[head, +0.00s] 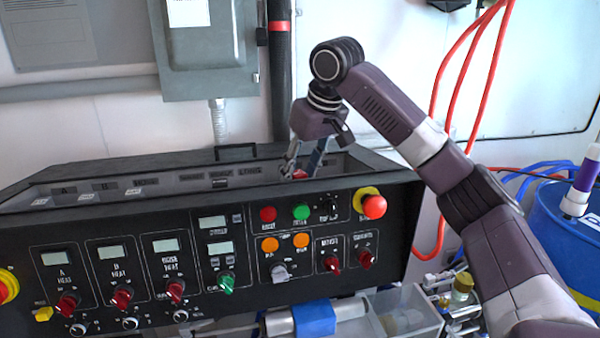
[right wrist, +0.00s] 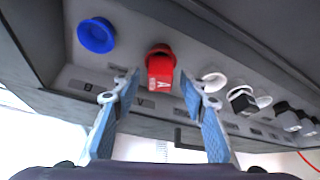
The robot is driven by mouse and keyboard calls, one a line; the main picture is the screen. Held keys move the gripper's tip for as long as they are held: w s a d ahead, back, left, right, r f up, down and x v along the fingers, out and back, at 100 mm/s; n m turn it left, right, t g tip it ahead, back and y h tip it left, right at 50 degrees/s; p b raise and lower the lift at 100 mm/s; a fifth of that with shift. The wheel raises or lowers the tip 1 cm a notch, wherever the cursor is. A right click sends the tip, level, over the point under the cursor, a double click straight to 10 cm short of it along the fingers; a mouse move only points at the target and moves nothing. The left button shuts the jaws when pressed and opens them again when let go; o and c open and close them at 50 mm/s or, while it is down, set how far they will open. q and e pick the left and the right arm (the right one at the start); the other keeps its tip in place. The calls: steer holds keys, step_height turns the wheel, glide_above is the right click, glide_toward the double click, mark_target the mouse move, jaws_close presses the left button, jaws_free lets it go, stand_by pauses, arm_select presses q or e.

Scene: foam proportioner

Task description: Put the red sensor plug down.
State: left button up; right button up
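The red sensor plug (right wrist: 160,75), a block marked A, sits at a red round socket on the recessed panel in the right wrist view. Whether it is fully seated I cannot tell. In the head view a small red part of it (head: 300,174) shows in the recess behind the control panel. My right gripper (right wrist: 159,80) is open, with one finger on each side of the plug and a visible gap on both sides. It also shows in the head view (head: 305,163), reaching down into the recess. My left gripper is in neither view.
In the right wrist view a blue round socket (right wrist: 96,35) lies left of the plug; white sockets (right wrist: 213,80) and black connectors (right wrist: 286,115) lie right. The black control console (head: 130,245) has knobs and buttons in front. A blue drum (head: 565,235) stands at the right.

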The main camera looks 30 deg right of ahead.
steer(key=v, duration=1.1)
steer(key=shift+r+b, duration=0.25)
steer(key=shift+b, duration=0.1)
